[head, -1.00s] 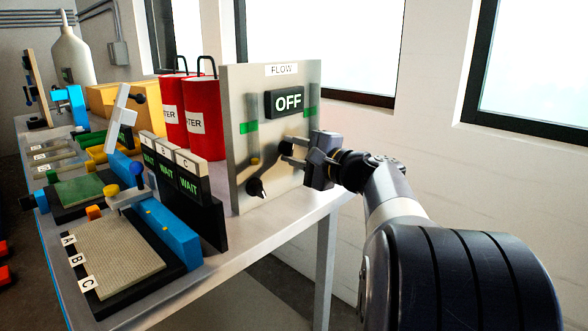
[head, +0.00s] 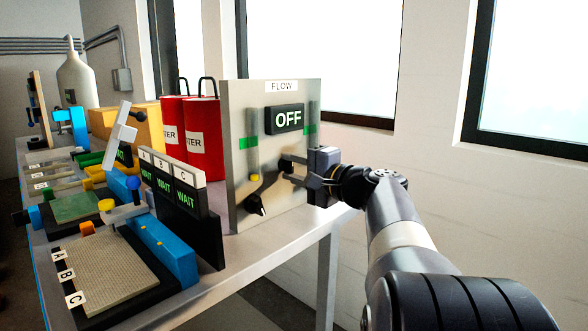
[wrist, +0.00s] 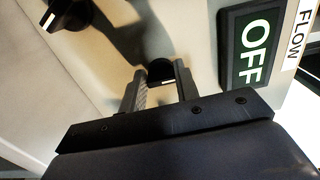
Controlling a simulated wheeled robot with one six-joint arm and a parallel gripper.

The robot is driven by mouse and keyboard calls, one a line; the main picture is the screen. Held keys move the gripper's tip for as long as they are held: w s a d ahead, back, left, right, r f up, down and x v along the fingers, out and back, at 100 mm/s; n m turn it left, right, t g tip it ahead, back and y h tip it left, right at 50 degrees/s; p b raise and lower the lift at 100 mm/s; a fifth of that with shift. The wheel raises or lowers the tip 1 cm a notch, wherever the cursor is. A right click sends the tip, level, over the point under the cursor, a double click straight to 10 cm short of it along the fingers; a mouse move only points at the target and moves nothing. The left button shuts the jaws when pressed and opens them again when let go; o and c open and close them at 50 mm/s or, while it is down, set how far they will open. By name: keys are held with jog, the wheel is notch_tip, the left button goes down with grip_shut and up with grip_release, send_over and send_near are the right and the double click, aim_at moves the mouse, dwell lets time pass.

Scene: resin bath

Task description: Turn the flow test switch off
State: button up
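The flow panel (head: 238,110) is a pale upright board labelled FLOW, with a dark display (head: 284,119) reading OFF in white. The display also shows in the wrist view (wrist: 254,52). A round black knob (head: 286,164) sits below the display. My gripper (head: 290,172) is at this knob, coming from the right. In the wrist view, its two fingers (wrist: 160,84) are apart, with the black knob (wrist: 160,69) just beyond and between their tips. Contact is not clear. A second black knob (head: 256,206) with a white mark is at the panel's lower left.
Red containers (head: 204,125) stand behind the panel's left side. A dark board (head: 205,225) with A, B, C signs reading WAIT stands left of it. Blue-framed fixtures (head: 170,248) fill the left of the bench. The bench top (head: 285,240) is bare before the panel.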

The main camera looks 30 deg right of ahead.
jog(key=o, duration=0.4)
jog(key=shift+o, duration=0.2)
jog(key=p+v, duration=0.2)
jog(key=v, duration=0.8)
jog(key=shift+s, duration=0.4)
jog(key=shift+w+d, duration=0.1)
jog(key=b+x, duration=0.2)
jog(key=x, duration=0.8)
jog(key=shift+w, duration=0.35)
jog(key=shift+s, duration=0.1)
